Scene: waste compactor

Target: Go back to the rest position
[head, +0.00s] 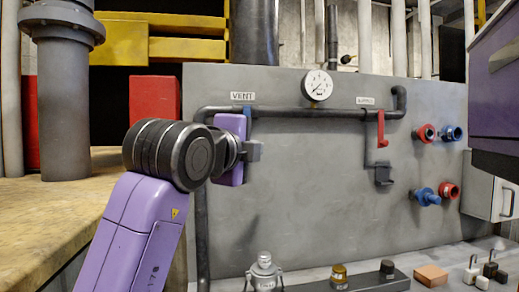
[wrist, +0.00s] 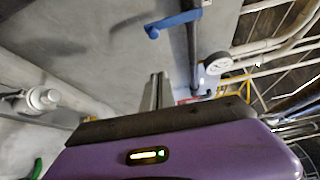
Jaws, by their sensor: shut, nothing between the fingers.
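My gripper (head: 255,151) is raised in front of the grey panel (head: 310,200), just below the VENT label in the head view. In the wrist view its fingers (wrist: 157,82) are together with nothing between them. A blue valve handle (head: 247,113) under the VENT label is partly hidden behind my purple hand. It also shows in the wrist view as a blue lever (wrist: 174,22) on a dark pipe, apart from the fingers in the picture. A red valve handle (head: 381,128) hangs down on the right part of the pipe.
A round gauge (head: 318,86) tops the panel. Red and blue couplings (head: 425,133) stick out at the right. A shelf below holds a metal fitting (head: 264,271), an orange block (head: 431,275) and padlocks (head: 473,272). A worn counter (head: 40,225) with a grey column (head: 62,100) stands left.

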